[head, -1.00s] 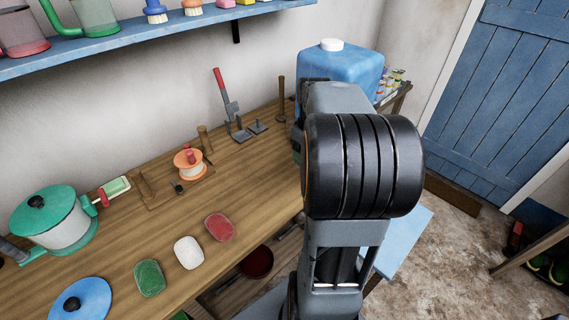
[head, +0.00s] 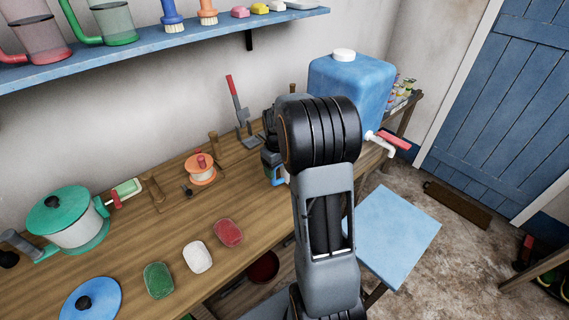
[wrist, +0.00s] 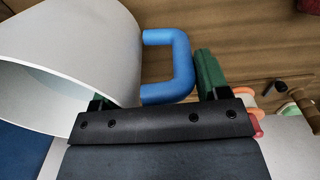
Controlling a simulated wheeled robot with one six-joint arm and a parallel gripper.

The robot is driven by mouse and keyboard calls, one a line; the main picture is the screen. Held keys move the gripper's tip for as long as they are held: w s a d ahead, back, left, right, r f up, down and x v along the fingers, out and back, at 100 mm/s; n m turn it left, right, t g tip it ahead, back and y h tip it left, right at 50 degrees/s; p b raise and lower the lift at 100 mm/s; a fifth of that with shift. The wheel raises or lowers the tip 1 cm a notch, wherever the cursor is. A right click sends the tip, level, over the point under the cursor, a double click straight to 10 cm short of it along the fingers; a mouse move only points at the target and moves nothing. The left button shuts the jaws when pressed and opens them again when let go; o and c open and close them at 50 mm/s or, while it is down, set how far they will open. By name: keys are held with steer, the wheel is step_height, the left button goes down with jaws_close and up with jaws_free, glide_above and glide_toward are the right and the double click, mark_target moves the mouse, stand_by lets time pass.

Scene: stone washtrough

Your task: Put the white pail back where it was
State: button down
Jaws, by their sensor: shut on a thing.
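The white pail (wrist: 75,55) fills the left of the wrist view, tilted in that picture, its open mouth toward the lower left. Its blue handle (wrist: 182,65) sticks out to the right, between the two green-tipped fingers of my gripper (wrist: 155,84). My gripper is shut on the pail at its handle side; the left finger is partly hidden by the pail. In the head view my arm hides most of the pail; a little blue and white shows beside the arm, over the wooden counter (head: 185,235). I cannot tell whether the pail touches the counter.
A blue tank (head: 345,85) with a red-levered tap stands at the counter's far end. A red-handled tool (head: 238,105) and an orange spool (head: 200,172) stand near the wall. A blue stool (head: 395,235) stands right.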

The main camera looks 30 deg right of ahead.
steer(key=shift+w+a+f, duration=0.1)
steer(key=shift+w+f, duration=0.2)
steer(key=shift+w+a+f, duration=0.1)
steer(key=shift+w+f, duration=0.05)
steer(key=shift+f, duration=1.55)
steer(key=shift+c, duration=0.6)
jaws_free()
step_height(320, 180, up, 11)
steer(key=shift+a+r, duration=0.1)
steer(key=s+a+r+m+t, duration=0.1)
steer(key=s+a+r+t, duration=0.2)
steer(key=s+a, duration=1.2)
steer(key=shift+s+a+m+t, duration=0.3)
steer(key=shift+s+t, duration=0.1)
steer(key=shift+s, duration=0.85)
